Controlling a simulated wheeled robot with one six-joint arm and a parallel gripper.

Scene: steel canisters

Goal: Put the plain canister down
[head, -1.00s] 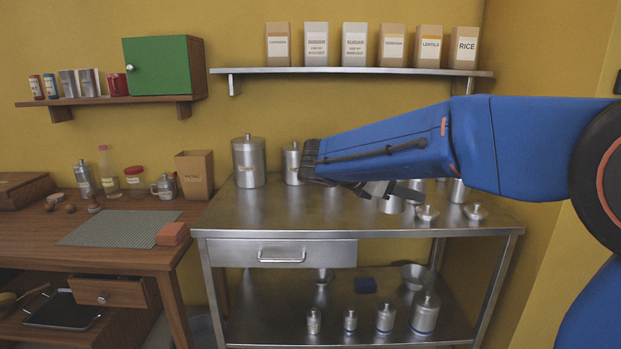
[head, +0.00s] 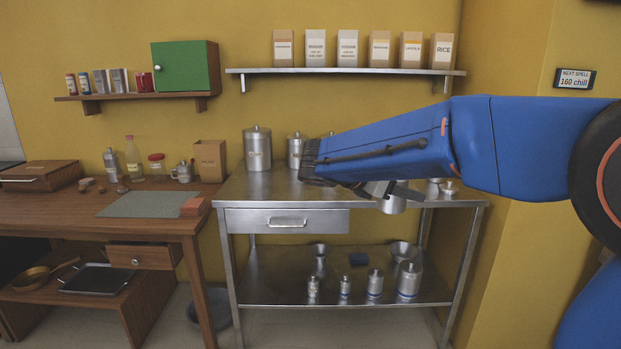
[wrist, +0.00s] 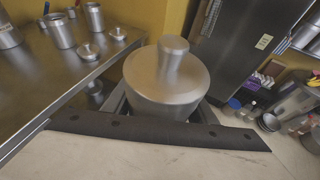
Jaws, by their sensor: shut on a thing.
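A steel canister with a knobbed lid (wrist: 168,75) is held in my gripper, which is shut on it. No label shows on the part I can see in the wrist view. In the head view the held canister (head: 392,204) hangs under my gripper (head: 388,190), partly hidden by my arm. The wrist view shows floor below it and the steel table's edge to its left, so it is out in front of the tabletop. On the steel table (head: 255,195) stand a large canister (head: 257,150) and a smaller one (head: 296,151). My arm hides much of the tabletop.
Small lids (wrist: 88,51) lie near the table's edge, with more canisters (wrist: 60,32) behind them. The lower shelf (head: 265,293) holds several canisters and funnels. A wooden table (head: 60,215) with a mat stands left. Bare tabletop shows at the front left.

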